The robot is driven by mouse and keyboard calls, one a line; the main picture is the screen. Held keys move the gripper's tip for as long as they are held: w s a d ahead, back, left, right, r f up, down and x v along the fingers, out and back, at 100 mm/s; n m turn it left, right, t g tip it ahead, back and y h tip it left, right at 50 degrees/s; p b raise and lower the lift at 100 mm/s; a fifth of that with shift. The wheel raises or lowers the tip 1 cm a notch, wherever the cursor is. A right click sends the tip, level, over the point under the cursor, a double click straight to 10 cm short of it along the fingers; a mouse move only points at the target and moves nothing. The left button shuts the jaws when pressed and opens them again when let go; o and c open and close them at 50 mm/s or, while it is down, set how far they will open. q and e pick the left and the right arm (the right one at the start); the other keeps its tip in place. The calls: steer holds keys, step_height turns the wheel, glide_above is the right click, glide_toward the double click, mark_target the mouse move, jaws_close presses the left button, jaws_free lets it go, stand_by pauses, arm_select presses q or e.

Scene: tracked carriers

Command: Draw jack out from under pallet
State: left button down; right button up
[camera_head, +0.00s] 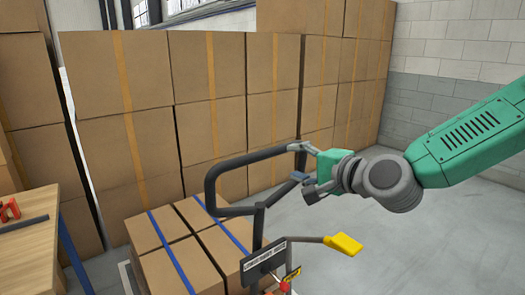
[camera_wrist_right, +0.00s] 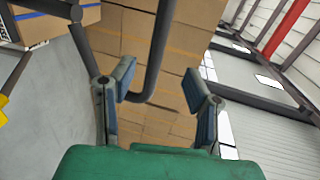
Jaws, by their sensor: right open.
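The jack shows by its dark loop handle (camera_head: 210,180), its upright post, a sign plate (camera_head: 263,259) and a yellow-ended lever (camera_head: 343,245). Strapped cartons (camera_head: 180,258) stand behind the handle at the lower left; the pallet under them and the jack's forks are hidden or out of frame. My right gripper (camera_head: 300,162) is open at the right end of the handle loop. In the right wrist view the handle bar (camera_wrist_right: 160,50) shows between the open fingers (camera_wrist_right: 168,72), closer to the left finger; I cannot tell whether it touches. My left gripper is out of view.
A wall of stacked cartons (camera_head: 205,70) stands behind the load. A wooden table (camera_head: 35,235) with a red item (camera_head: 9,210) is at the left edge. The grey floor (camera_head: 430,240) on the right is clear up to the block wall (camera_head: 450,60).

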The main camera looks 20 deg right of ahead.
mark_target(267, 157)
steer(key=x, duration=1.2)
steer(key=shift+w+f, duration=0.2)
steer(key=shift+w, duration=0.1)
jaws_close()
